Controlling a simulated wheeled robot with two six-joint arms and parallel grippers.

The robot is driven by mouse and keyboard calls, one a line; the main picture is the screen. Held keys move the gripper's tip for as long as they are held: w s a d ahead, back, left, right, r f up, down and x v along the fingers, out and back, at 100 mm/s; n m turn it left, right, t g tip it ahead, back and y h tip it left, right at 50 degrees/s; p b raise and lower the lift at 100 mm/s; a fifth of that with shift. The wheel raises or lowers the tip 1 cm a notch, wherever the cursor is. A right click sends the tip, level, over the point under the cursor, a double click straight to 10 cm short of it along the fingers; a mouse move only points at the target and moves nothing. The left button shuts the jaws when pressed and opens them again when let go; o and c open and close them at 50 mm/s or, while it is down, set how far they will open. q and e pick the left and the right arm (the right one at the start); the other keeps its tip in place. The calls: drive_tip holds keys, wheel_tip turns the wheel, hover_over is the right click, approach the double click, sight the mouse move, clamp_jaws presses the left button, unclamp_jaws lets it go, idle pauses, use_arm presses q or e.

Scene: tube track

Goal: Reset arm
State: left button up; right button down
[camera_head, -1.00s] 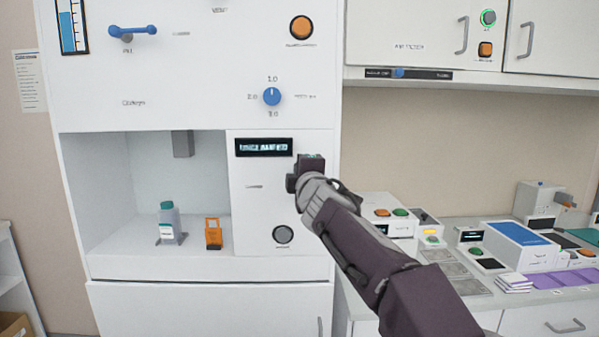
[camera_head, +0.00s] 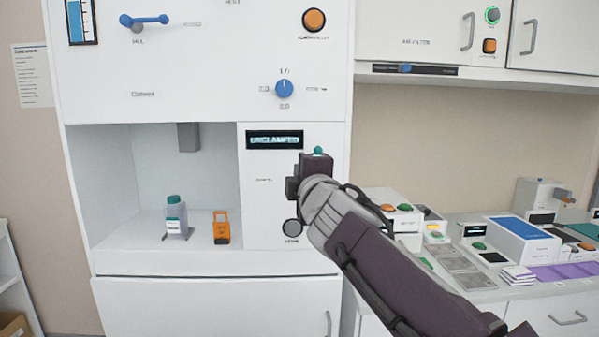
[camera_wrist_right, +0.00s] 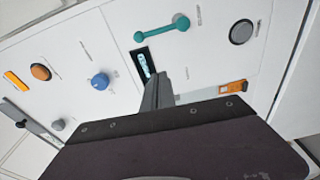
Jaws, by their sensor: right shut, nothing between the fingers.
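My right arm reaches in from the lower right in the head view. Its gripper (camera_head: 292,187) is in front of the white machine's control panel (camera_head: 262,208). In the wrist view the gripper (camera_wrist_right: 156,88) is shut and empty. There a teal lever (camera_wrist_right: 162,28) with round ends shows on the panel, apart from the fingers. In the head view only a teal knob (camera_head: 318,151) shows above the gripper; the rest is hidden. The display (camera_head: 275,140) appears to read "UNCLAMPED". My left gripper is not in view.
In the open bay stand a grey bottle with teal cap (camera_head: 175,215) and an orange holder (camera_head: 221,228). A grey button (camera_head: 292,228) and blue dial (camera_head: 284,88) are near my gripper. Several devices crowd the right counter (camera_head: 560,293).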

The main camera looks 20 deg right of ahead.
drive_tip(key=s+d+f+m+g+p, duration=0.1)
drive_tip(key=s+f+m+g+p, duration=0.3)
drive_tip(key=f, duration=0.8)
drive_tip(key=w+d+f+m+g+p, duration=0.1)
drive_tip(key=f+g+p, duration=0.45)
drive_tip(key=f, duration=0.65)
drive_tip(key=s+a+f+m+g+y+p, duration=0.1)
drive_tip(key=s+a+f+m+g+y, duration=0.1)
drive_tip(key=s+a+f+m+g, duration=0.2)
drive_tip(key=s+f+m+g, duration=0.3)
drive_tip(key=s+f+m, duration=0.4)
drive_tip(key=s+f, duration=0.5)
drive_tip(key=shift+s+y+p, duration=0.35)
drive_tip(key=shift+s+y, duration=0.05)
drive_tip(key=shift+s, duration=1.5)
